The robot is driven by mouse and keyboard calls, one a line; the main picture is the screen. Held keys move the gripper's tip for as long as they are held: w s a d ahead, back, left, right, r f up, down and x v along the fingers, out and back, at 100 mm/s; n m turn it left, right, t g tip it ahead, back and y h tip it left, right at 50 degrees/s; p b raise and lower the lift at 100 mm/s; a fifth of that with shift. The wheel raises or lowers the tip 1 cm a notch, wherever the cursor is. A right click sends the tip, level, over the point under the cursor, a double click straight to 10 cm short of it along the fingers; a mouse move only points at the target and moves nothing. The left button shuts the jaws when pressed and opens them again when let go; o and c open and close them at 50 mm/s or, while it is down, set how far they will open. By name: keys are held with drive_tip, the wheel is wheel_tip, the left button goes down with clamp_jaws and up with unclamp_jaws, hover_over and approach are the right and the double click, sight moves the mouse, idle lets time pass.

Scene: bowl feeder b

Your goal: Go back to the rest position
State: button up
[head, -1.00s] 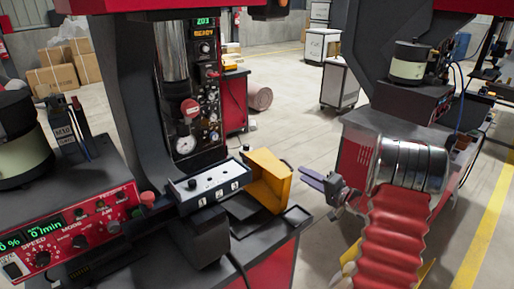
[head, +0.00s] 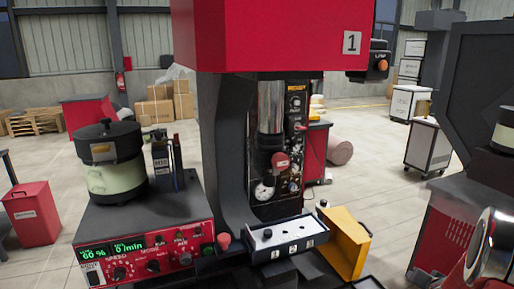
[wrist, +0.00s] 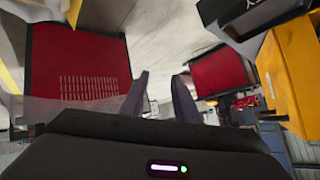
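My gripper (wrist: 160,78) shows in the wrist view with its two dark fingers apart and nothing between them. It is open and empty. In the head view only a shiny part of my arm (head: 490,245) shows at the lower right edge, and the gripper is outside that picture. The red and black press marked 1 (head: 275,35) stands in the middle of the head view. The bowl feeder (head: 113,162) stands to its left, on a unit with a red control panel (head: 150,250) reading 60 %.
A button box (head: 288,237) and a yellow bin (head: 344,243) sit in front of the press; the bin is also close at the right in the wrist view (wrist: 290,75). A second dark machine (head: 490,110) stands at right. Open floor (head: 395,185) lies between.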

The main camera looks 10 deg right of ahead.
drive_tip(key=s+a+r+n+g+y, duration=0.1)
drive_tip(key=s+a+r+n, duration=0.2)
drive_tip(key=s+a+r, duration=0.4)
drive_tip(key=s+a+r+n+g+y, duration=0.1)
drive_tip(key=s+a+r+n, duration=0.2)
drive_tip(key=a, duration=1.9)
drive_tip(key=s+a+r+n+g+y, duration=0.2)
drive_tip(key=s+a+r+n, duration=0.1)
drive_tip(key=s+a+r, duration=0.9)
drive_tip(key=s+a, duration=0.2)
drive_tip(key=a, duration=0.1)
drive_tip(key=shift+s+a+r+n, duration=0.15)
drive_tip(key=shift+a+r+n, duration=0.05)
drive_tip(key=shift+a+n, duration=0.15)
drive_tip(key=shift+d, duration=0.1)
